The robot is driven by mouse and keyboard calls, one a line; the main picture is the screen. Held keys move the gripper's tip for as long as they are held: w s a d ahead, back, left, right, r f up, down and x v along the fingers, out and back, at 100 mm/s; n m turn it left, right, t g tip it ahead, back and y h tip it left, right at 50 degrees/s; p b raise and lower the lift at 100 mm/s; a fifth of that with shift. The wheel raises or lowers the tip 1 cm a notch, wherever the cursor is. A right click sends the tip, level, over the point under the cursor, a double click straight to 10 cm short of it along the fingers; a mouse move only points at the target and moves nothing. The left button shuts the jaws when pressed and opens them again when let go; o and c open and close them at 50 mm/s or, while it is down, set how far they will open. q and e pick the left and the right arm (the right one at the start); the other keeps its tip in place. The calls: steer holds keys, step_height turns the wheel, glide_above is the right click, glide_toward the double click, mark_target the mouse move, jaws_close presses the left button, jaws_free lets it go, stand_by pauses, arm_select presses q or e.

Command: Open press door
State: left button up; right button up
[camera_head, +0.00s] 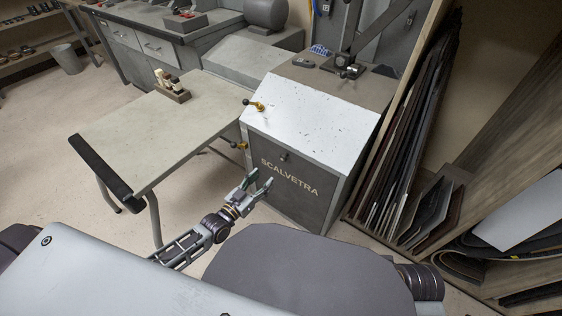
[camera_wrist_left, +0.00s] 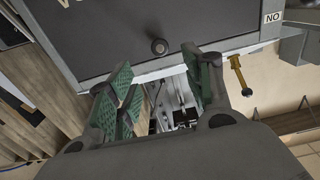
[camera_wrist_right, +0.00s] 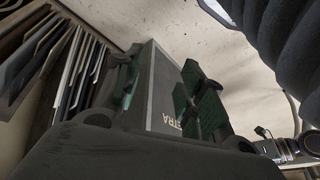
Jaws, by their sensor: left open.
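The press is a grey cabinet marked SCALVETRA with a white sloped top (camera_head: 312,118), in the middle of the head view. Its dark front door (camera_head: 300,190) looks shut, with a small round knob (camera_head: 283,156) near the top edge. My left gripper (camera_head: 258,183) is open and empty in front of the door. In the left wrist view the knob (camera_wrist_left: 158,46) shows between and beyond the spread green fingertips (camera_wrist_left: 157,66), apart from them. My right gripper (camera_wrist_right: 163,72) shows only in its wrist view, open and empty, with part of the lettered front between its fingers.
A table (camera_head: 150,125) stands left of the press. Brass-coloured handles (camera_head: 254,105) stick out from the press's left side. Upright sheets (camera_head: 405,150) lean in a rack close to its right. Some floor is clear in front of the table.

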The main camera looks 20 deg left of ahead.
mark_target(282, 159)
arm_select(q)
steer(key=shift+b+x, duration=1.25)
steer(key=shift+x, duration=2.9)
steer(key=shift+b+x, duration=0.35)
steer(key=shift+x, duration=1.55)
arm_select(e)
step_height(282, 159, down, 8)
steer(key=w+a+t+y, duration=0.1)
steer(key=a, duration=0.1)
steer(key=shift+a, duration=0.15)
steer(key=shift+r, duration=0.15)
arm_select(q)
jaws_close()
arm_select(e)
steer(key=shift+r, duration=0.1)
